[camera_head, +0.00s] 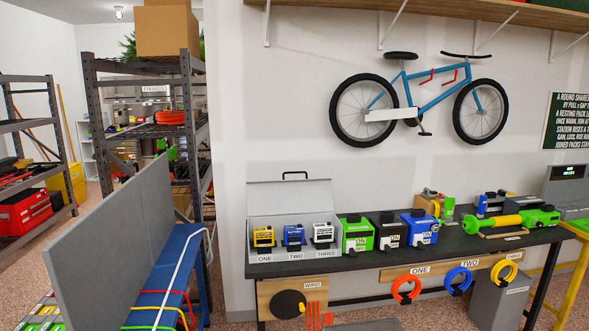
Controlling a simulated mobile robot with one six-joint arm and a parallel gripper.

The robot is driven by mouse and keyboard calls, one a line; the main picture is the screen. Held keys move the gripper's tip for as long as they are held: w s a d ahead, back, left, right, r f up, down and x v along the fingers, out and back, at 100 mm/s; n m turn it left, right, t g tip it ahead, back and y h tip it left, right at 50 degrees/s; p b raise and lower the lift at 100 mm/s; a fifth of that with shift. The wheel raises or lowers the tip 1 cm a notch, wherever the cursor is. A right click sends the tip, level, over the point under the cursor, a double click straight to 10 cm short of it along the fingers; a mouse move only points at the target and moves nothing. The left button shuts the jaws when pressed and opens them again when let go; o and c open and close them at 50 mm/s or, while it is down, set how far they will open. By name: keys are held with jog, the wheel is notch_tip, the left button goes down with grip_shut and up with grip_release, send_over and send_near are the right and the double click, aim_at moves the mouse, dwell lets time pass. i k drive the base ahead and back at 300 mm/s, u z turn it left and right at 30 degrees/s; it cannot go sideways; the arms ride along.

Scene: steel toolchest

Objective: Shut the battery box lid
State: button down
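The battery box (290,257) is a light grey box at the left end of the dark workbench. Its lid (290,208) is open and stands upright along the back, against the wall side. A black handle (294,175) sits on the lid's top edge. Inside the box are a yellow battery (263,237), a blue battery (293,237) and a white-and-black battery (323,234), above the labels ONE, TWO and THREE. My gripper is not in view.
Green (355,235), black (387,233) and blue (419,228) units stand right of the box on the workbench (400,262). A yellow-and-green tool (505,222) lies farther right. A grey panel (115,250) and blue bench (175,275) stand at the left. A bicycle (420,95) hangs above.

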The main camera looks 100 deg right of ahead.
aim_at(308, 195)
jog(key=u, duration=0.05)
jog(key=k, duration=1.25)
jog(key=z, duration=1.95)
jog(key=i, duration=0.6)
jog(key=u, duration=0.1)
